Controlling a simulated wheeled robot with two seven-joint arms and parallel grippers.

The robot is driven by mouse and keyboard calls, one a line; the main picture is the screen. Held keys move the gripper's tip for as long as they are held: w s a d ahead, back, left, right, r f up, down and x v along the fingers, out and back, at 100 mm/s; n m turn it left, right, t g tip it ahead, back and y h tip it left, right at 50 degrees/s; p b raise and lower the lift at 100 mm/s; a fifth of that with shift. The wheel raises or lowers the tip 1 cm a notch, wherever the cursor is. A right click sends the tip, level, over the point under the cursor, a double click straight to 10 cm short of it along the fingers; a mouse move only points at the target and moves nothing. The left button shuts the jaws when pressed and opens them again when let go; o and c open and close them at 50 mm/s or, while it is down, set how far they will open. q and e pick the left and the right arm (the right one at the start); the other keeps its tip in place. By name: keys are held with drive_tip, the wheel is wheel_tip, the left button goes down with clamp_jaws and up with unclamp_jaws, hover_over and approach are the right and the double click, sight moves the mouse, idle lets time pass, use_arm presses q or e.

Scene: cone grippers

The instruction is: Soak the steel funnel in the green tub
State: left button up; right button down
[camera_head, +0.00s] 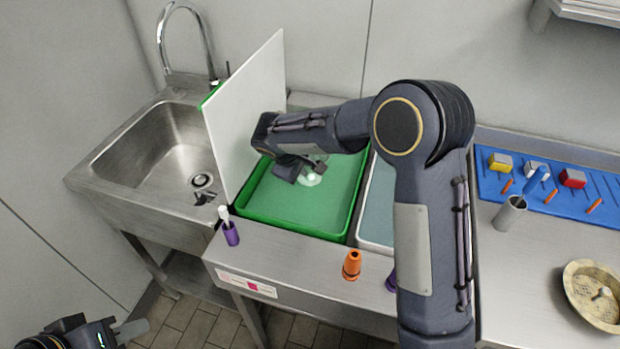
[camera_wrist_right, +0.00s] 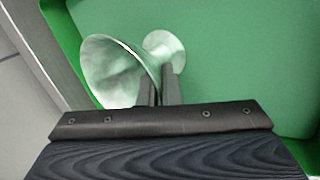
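The green tub (camera_head: 290,205) stands in the counter right of the sink, its green inside showing flat and even. My right gripper (camera_head: 304,172) reaches down into the tub. In the right wrist view, my right gripper (camera_wrist_right: 160,88) has its fingers close together at the narrow waist of the steel funnel (camera_wrist_right: 112,72), with the wide cone left and the small flared end beyond. The funnel (camera_head: 313,180) is mostly hidden by the gripper in the head view; whether it touches the tub floor cannot be told. My left gripper (camera_head: 130,330) is at the bottom left, partly cut off.
A white upright panel (camera_head: 245,115) stands between sink (camera_head: 165,150) and tub. A grey-blue tub (camera_head: 378,205) adjoins on the right. Purple (camera_head: 231,233) and orange (camera_head: 351,265) cones stand at the front edge. A blue tray (camera_head: 545,185), metal cup (camera_head: 509,214) and strainer (camera_head: 596,292) lie right.

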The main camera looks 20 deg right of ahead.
drive_tip(key=shift+r+p, duration=2.65)
drive_tip(key=shift+r, duration=1.6)
wheel_tip(320, 180, up, 4)
drive_tip(key=p, duration=0.2)
drive_tip(key=shift+p, duration=0.3)
